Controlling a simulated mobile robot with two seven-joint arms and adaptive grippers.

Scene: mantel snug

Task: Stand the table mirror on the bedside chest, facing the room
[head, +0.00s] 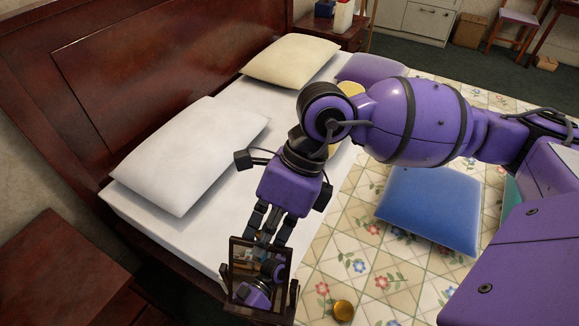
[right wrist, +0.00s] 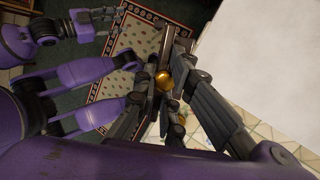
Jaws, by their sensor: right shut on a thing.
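The table mirror (head: 258,272), a dark wooden frame with a reflecting glass, is in the lower middle of the head view. Its glass faces my head camera and reflects purple arm parts. My right gripper (head: 268,238) is shut on the mirror's upper part and holds it roughly upright by the bed's near edge. In the right wrist view the right fingers close around dark wood beside a gold ball (right wrist: 163,80). The bedside chest (head: 60,262) is at lower left, its visible top bare. My left gripper (right wrist: 100,26) shows only in the right wrist view, apparently open and empty.
The bed has a tall dark headboard (head: 130,70), a white pillow (head: 190,155), a cream pillow (head: 290,60) and a blue cushion (head: 428,208). A gold round object (head: 343,310) shows below the quilt's middle. A far chest (head: 330,30) holds items. A dark gap separates bed and near chest.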

